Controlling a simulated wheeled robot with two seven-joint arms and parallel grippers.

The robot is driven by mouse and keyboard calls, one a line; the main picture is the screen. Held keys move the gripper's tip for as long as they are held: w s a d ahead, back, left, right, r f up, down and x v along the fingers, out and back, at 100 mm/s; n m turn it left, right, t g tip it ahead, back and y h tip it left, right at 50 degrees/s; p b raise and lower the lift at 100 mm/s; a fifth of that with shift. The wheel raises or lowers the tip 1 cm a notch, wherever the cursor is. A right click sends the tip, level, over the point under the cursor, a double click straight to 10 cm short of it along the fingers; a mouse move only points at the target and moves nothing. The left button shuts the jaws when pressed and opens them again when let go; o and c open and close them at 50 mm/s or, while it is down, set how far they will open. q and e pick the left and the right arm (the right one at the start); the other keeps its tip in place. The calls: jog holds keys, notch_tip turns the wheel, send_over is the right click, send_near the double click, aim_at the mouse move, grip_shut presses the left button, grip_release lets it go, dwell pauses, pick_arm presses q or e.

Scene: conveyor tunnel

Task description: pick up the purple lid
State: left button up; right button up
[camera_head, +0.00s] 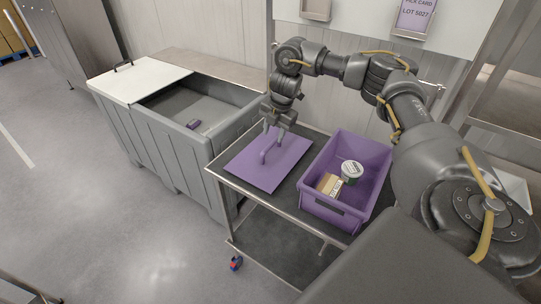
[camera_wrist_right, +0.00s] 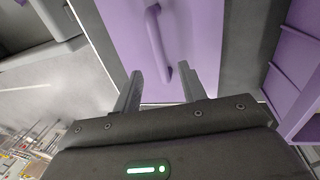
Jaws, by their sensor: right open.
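The purple lid (camera_head: 282,171) lies flat on the dark top of a cart, and a raised purple handle (camera_head: 272,149) stands on it. My right gripper (camera_head: 273,134) is above the lid near its far edge, close to the handle. In the right wrist view the lid (camera_wrist_right: 200,45) fills the upper middle, and its handle (camera_wrist_right: 158,42) reaches down between the two fingers of my right gripper (camera_wrist_right: 166,82). The fingers are apart, with visible gaps to the handle on both sides. My left gripper does not show.
A purple crate (camera_head: 318,208) stands right of the lid on the cart (camera_head: 220,174), holding a can (camera_head: 351,170) and a cardboard box (camera_head: 329,185). A grey bin (camera_head: 165,153) with a white cover (camera_head: 138,76) stands to the left. The floor at left is clear.

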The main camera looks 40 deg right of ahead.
aim_at(271, 144)
jog(key=f+p, duration=0.1)
jog(key=f, duration=0.1)
jog(key=w+f+p, duration=0.1)
jog(key=f, duration=0.1)
jog(key=shift+d+f, duration=0.1)
jog(key=shift+f, duration=0.2)
jog(key=shift+w+f, duration=0.1)
jog(key=shift+f, duration=0.1)
jog(key=shift+c, duration=0.6)
grip_shut()
